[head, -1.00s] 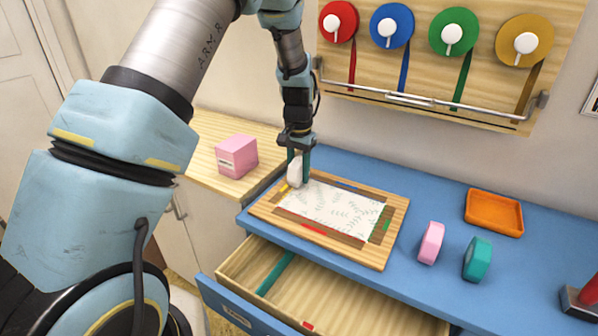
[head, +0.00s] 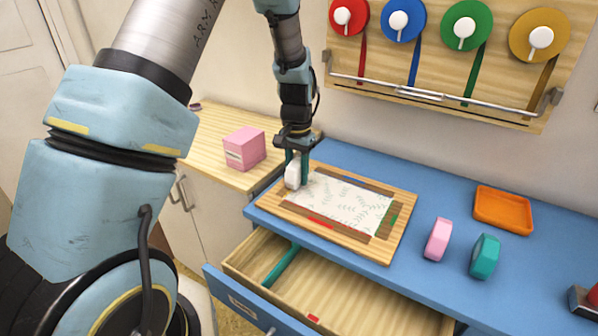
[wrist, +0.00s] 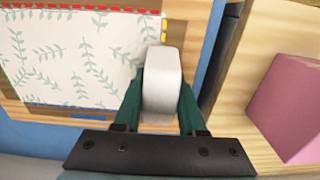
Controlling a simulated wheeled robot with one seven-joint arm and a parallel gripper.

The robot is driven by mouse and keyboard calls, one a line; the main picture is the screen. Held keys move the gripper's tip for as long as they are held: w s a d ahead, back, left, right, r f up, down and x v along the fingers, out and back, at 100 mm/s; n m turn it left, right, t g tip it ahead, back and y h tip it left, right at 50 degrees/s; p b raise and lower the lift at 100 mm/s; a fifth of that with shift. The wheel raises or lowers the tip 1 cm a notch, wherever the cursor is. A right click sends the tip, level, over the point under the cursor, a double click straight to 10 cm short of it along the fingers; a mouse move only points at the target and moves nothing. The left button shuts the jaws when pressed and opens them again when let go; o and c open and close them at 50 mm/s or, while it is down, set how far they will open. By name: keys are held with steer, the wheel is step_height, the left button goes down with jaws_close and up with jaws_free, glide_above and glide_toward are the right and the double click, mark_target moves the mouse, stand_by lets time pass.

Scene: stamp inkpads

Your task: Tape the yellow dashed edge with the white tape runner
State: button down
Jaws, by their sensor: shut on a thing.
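My gripper (head: 297,172) is shut on the white tape runner (head: 291,176), which also shows between the green fingers in the wrist view (wrist: 162,80). The runner is upright at the left edge strip of the wooden board (head: 375,250). Whether it touches the strip I cannot tell. A white sheet with leaf print (head: 340,205) lies on the board. In the wrist view, yellow dashes (wrist: 163,30) show just beyond the runner, along the sheet's edge; the rest of that edge is hidden by the runner and fingers.
The board lies on a blue desk above an open drawer (head: 340,300). A pink box (head: 244,148) stands on the side cabinet. Pink (head: 437,240) and teal (head: 485,256) rolls and an orange tray (head: 503,209) are to the right. Tape reels hang on the wall.

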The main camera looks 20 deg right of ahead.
mark_target(289, 181)
steer(key=shift+s+a+f, duration=0.1)
steer(key=shift+s+a, duration=1.1)
steer(key=shift+a, duration=0.25)
steer(key=shift+s+a, duration=1.15)
steer(key=shift+a, duration=0.25)
step_height(289, 181, up, 7)
steer(key=p, duration=0.5)
steer(key=shift+p, duration=0.4)
steer(key=shift+f+b, duration=1.75)
steer(key=shift+f, duration=0.95)
steer(key=shift+f+b, duration=0.5)
steer(key=shift+f, duration=0.2)
